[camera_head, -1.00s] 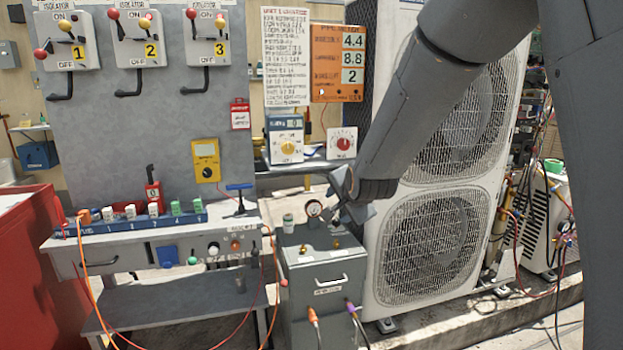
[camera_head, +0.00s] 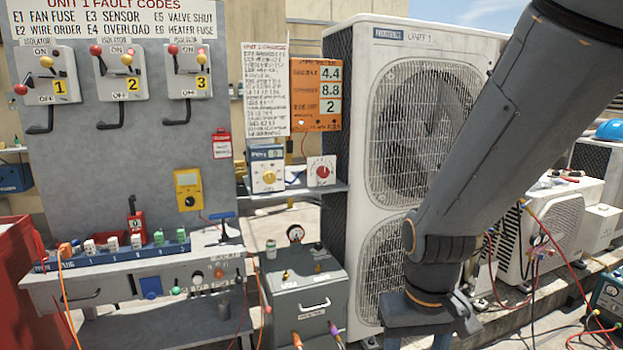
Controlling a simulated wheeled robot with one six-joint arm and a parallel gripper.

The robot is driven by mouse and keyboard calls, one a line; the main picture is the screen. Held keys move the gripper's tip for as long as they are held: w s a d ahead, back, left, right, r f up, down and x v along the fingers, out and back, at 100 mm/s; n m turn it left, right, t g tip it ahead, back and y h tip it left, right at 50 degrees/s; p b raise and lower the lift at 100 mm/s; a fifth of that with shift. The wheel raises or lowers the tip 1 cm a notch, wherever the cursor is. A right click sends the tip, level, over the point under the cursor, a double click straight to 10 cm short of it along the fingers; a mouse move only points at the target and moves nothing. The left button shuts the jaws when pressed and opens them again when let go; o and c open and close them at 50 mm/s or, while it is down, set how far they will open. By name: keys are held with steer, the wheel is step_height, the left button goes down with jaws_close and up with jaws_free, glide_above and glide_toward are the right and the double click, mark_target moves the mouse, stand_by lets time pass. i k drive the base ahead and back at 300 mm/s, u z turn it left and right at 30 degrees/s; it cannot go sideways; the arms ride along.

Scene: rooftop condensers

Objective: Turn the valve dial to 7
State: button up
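Two dials stand side by side on the back shelf: a white box with a red round knob (camera_head: 322,172) and a blue-and-white box with a yellow knob (camera_head: 268,177). Their markings are too small to read, and I cannot tell which is the valve dial. My gripper (camera_head: 432,318) hangs at the lower right, in front of the big condenser, right of the grey cabinet and well apart from both dials. Its fingers are seen from behind, so their opening is unclear. Nothing shows held in it.
A grey cabinet (camera_head: 303,296) with a gauge (camera_head: 296,233) stands below the dials. The workbench (camera_head: 118,280) with a plug strip is at left. Isolator levers (camera_head: 125,72) hang above. The tall condenser (camera_head: 390,35) stands at right; hoses and cables run along the right side.

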mark_target(322, 173)
steer(key=k, duration=1.2)
steer(key=z, duration=0.75)
steer(key=i, duration=1.4)
steer(key=u, duration=0.85)
steer(key=i, duration=0.5)
steer(key=u, duration=0.45)
